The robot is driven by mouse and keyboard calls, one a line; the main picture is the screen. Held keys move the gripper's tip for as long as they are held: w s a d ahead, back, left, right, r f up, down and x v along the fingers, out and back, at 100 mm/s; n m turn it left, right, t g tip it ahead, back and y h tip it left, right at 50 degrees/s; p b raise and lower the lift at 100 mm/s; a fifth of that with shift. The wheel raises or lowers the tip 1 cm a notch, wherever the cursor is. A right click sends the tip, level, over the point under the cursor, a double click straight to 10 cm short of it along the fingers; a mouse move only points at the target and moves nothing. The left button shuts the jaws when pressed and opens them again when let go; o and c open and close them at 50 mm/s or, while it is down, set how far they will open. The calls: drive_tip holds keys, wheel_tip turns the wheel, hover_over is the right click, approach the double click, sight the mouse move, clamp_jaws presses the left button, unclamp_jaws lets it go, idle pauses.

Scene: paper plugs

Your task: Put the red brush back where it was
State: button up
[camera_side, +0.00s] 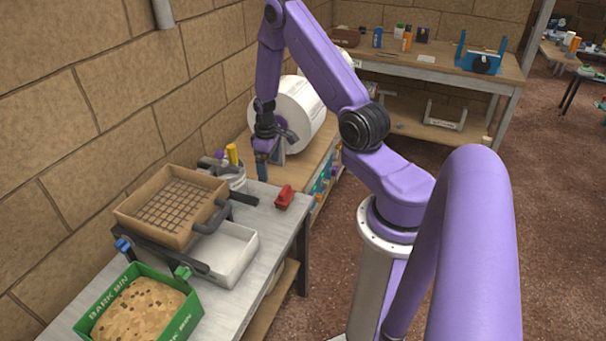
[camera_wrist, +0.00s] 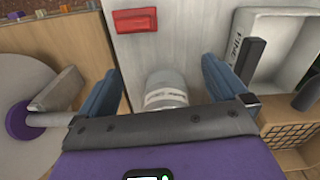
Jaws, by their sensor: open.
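The red brush (camera_side: 284,197) lies on the grey bench top near its right edge in the side view. In the wrist view it is the red block (camera_wrist: 135,20) at the top. My gripper (camera_side: 262,172) points down above the far end of the grey bench, beyond the brush and apart from it. In the wrist view its blue fingers (camera_wrist: 161,72) are spread wide with nothing held. A pale labelled cylinder (camera_wrist: 166,91) shows between them, below; I cannot tell its distance.
A pot (camera_side: 235,180) with a yellow-handled tool stands by the wall, left of my gripper. A mesh-bottomed wooden frame (camera_side: 172,205), a white tray (camera_side: 226,255) and a green bark bin (camera_side: 186,325) crowd the near bench.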

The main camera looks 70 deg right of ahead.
drive_tip(key=s+a+r+n, duration=0.25)
drive_tip(key=a+r, duration=0.45)
drive_tip(key=a, duration=0.4)
drive_tip(key=s+a+r+n, duration=0.2)
drive_tip(key=a+r+n, duration=0.1)
drive_tip(key=a+r, duration=0.65)
drive_tip(key=s+a+r+n, duration=0.3)
drive_tip(key=s, duration=0.7)
drive_tip(key=s+a+r+n, duration=0.3)
drive_tip(key=s+a, duration=0.1)
drive_tip(key=s, duration=0.5)
drive_tip(key=shift+s+r, duration=0.3)
drive_tip(key=shift+s, duration=0.1)
drive_tip(key=shift+a, duration=0.1)
